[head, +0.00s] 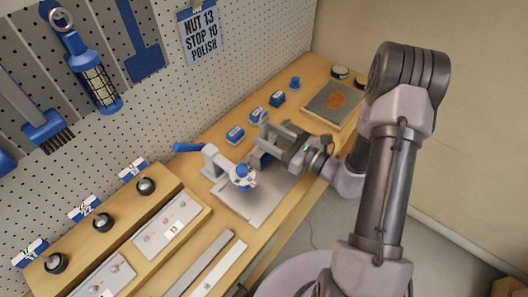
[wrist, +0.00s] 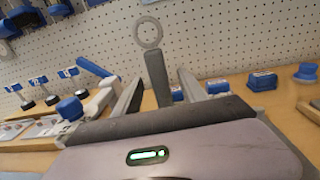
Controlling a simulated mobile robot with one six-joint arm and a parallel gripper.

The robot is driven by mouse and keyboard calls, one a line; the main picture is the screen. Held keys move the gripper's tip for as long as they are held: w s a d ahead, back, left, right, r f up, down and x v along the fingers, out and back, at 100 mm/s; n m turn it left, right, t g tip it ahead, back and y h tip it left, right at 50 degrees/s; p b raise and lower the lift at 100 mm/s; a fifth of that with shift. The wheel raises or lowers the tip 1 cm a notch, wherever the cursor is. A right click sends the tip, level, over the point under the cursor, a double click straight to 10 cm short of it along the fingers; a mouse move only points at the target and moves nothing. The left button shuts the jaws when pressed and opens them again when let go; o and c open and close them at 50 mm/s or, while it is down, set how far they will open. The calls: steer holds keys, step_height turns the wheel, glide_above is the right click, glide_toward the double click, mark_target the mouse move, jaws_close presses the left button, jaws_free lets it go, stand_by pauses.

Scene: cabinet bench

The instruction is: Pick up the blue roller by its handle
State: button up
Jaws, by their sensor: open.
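A grey handle (wrist: 157,78) with a ring (wrist: 149,32) at its top stands upright between my fingers in the wrist view, with a visible gap to the right finger. In the head view, a blue part (head: 262,158), probably the roller, shows just beyond my gripper (head: 270,136), partly hidden by it. My gripper is open, level, and reaches leftward over the bench. Its body hides the lower end of the handle in the wrist view, and I cannot tell whether a finger touches the handle.
A grey press with a blue lever (head: 187,147) and blue knob (head: 242,171) stands close by on a metal plate (head: 254,205). Small blue blocks (head: 235,134) line the bench near the pegboard (head: 240,60). A grey board with an orange patch (head: 333,101) lies at the far end.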

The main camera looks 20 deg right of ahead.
steer(key=shift+x, duration=1)
steer(key=shift+s+d, duration=0.1)
jaws_close()
stand_by(0.5)
